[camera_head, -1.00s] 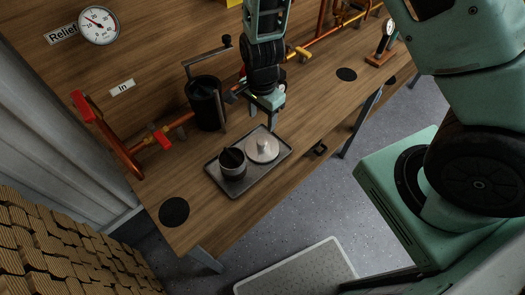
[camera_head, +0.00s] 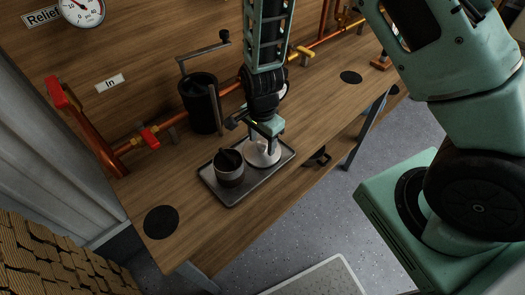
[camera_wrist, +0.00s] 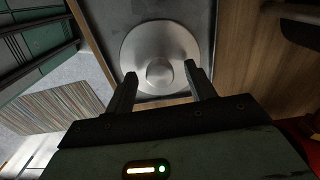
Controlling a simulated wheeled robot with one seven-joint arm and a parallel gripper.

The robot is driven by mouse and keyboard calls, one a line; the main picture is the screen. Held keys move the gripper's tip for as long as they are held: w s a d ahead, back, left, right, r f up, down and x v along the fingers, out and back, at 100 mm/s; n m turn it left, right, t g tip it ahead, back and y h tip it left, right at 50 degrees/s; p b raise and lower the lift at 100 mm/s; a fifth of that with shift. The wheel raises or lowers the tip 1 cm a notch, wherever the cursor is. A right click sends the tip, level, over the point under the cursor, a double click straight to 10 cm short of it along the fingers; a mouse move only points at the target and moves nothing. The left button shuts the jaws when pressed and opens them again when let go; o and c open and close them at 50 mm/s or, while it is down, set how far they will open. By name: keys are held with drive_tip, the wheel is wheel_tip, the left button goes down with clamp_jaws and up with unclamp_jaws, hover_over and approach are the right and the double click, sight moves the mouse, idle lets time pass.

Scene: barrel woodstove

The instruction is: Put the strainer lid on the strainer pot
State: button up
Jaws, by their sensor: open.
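The strainer lid (camera_head: 254,160), a round silvery disc with a knob, lies on the right part of a grey tray (camera_head: 238,199). The strainer pot (camera_head: 229,175), a small grey cup with something dark inside, stands on the tray just left of the lid. My gripper (camera_head: 264,143) is right above the lid and hides part of it. In the wrist view the lid (camera_wrist: 143,42) lies beyond my gripper (camera_wrist: 160,73), whose fingers are open with the knob showing between their tips. Whether the fingers are at knob height is hard to tell. The pot is outside the wrist view.
A dark canister with a crank (camera_head: 201,104) stands on the wooden bench behind the tray. A copper pipe with a red valve handle (camera_head: 150,138) runs along the back. A black disc (camera_head: 161,222) lies on the bench at front left. Bench between disc and tray is clear.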

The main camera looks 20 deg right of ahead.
sight(263, 143)
clamp_jaws()
drive_tip(key=shift+r, duration=0.3)
drive_tip(key=shift+r+p, duration=0.7)
drive_tip(key=shift+p, duration=0.2)
drive_tip(key=shift+r+p, duration=2.3)
drive_tip(key=shift+r, duration=0.25)
drive_tip(key=shift+d, duration=0.1)
